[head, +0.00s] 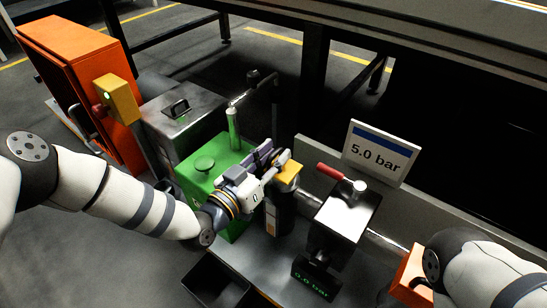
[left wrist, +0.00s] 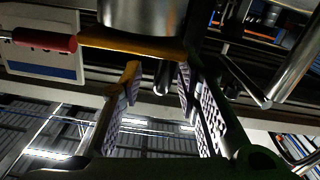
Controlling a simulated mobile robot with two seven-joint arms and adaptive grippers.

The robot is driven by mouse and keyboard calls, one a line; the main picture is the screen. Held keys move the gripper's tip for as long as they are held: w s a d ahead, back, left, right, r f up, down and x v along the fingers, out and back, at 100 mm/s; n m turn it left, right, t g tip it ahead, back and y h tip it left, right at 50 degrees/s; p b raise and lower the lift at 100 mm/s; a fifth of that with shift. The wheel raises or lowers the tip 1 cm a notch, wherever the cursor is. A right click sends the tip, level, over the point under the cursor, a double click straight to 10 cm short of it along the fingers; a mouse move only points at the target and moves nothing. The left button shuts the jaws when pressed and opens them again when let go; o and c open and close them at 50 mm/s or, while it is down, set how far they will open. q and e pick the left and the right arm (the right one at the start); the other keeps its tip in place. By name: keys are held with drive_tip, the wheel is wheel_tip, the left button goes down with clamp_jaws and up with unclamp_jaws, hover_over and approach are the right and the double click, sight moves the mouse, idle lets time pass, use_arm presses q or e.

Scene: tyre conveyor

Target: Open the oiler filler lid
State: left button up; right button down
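The oiler stands at the middle of the bench in the head view, a dark upright cylinder (head: 279,212) with a yellow lid (head: 288,172) on top. The lid looks closed and level. My left gripper (head: 270,168) is at the lid's left side, its fingers pointing toward it. In the left wrist view the picture is upside down; the yellow lid (left wrist: 140,43) lies across the top, against a metal cylinder. There my left gripper's fingers (left wrist: 160,95) are apart, with nothing clearly held between them. Contact with the lid cannot be told. My right gripper is not visible.
A green tank (head: 205,166) stands left of the oiler. A metal box with a red-handled valve (head: 337,177) stands right, before a 5.0 bar sign (head: 379,152). A display (head: 315,279) reads 0.0 bar. An open black bin (head: 218,284) is in front.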

use_arm(q)
drive_tip(key=shift+w+d, duration=0.1)
drive_tip(key=shift+w, duration=0.1)
clamp_jaws()
